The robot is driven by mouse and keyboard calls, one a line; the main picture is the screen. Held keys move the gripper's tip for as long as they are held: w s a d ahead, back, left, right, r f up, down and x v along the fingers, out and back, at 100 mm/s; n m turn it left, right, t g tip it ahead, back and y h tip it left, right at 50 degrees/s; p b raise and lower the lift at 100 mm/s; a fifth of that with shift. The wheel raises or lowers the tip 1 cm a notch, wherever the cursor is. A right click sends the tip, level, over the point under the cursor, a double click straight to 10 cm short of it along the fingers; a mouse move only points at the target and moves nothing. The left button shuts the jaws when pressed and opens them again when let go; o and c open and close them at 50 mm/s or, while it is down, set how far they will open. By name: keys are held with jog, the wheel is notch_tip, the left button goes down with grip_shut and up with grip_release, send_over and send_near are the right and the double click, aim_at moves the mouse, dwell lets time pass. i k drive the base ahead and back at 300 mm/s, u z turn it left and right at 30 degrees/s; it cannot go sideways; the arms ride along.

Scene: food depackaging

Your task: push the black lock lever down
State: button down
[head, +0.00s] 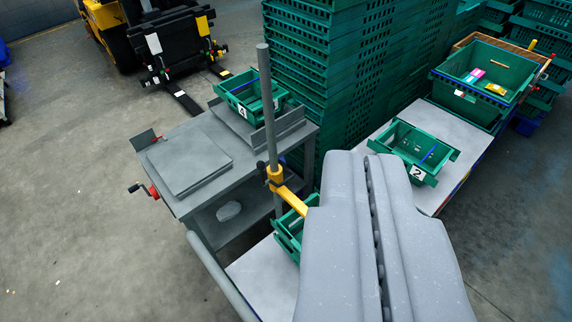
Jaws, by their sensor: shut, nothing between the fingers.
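A small black handle (135,187) sticks out at the left edge of a grey metal table (195,208), beside a red part (153,192). It looks like the black lock lever, but it is too small to tell for certain. My gripper (371,157) fills the lower right of the head view, its two grey fingers pressed together along a dark seam. It is shut and empty. It is well to the right of the handle and not touching it. The gripper hides part of the white surface and a green crate behind it.
A grey pole (266,110) with a yellow clamp (275,177) stands between my gripper and the handle. Green crates numbered 4 (250,95) and 2 (420,150) sit on tables. Tall crate stacks (330,70) block the back. Floor at left is clear.

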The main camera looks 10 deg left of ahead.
aim_at(260, 166)
jog(key=z, duration=0.95)
jog(key=k, duration=1.35)
jog(key=u, duration=1.35)
jog(key=i, duration=1.65)
jog(key=z, duration=0.05)
